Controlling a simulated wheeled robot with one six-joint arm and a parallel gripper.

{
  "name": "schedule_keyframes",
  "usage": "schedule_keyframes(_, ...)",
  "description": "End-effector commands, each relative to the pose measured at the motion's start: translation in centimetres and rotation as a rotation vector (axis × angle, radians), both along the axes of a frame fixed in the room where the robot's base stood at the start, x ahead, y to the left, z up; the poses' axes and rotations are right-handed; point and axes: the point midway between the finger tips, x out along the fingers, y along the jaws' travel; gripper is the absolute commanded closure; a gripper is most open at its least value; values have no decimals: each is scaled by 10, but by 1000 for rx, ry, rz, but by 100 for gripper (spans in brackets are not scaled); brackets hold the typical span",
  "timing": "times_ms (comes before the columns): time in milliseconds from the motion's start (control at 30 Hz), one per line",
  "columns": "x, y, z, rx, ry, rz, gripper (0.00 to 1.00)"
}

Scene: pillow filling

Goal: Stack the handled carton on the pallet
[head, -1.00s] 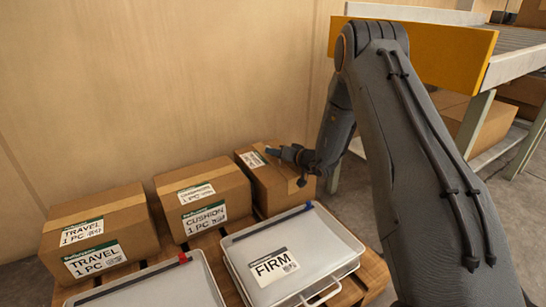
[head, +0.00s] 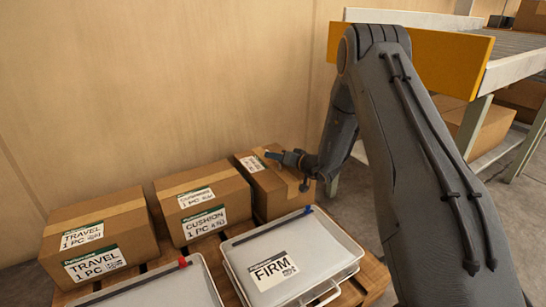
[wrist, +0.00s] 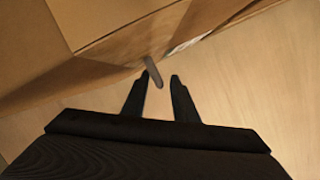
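A brown carton (head: 275,196) with a tape strip and a label on top stands at the back right of the wooden pallet (head: 373,277). My gripper (head: 280,156) is over its top in the head view. In the wrist view my gripper (wrist: 158,78) shows two dark fingers apart. A short grey bar (wrist: 153,72), perhaps a handle, lies between the fingertips, against the carton (wrist: 105,25). I cannot tell whether the fingers touch it.
A TRAVEL carton (head: 100,238) and a CUSHION carton (head: 203,203) stand to the left on the pallet. Clear-lidded cases, one labelled FIRM (head: 310,250), lie in front. A roller conveyor (head: 515,52) with a yellow panel (head: 430,62) stands at right. A plain wall is behind.

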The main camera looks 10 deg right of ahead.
Motion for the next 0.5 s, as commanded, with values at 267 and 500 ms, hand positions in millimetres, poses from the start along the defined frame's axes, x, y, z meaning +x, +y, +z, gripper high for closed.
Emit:
schedule_keyframes(267,-49,-29,20,0,1,-3,74)
schedule_keyframes(500,-80,-46,28,1,-1,-2,74)
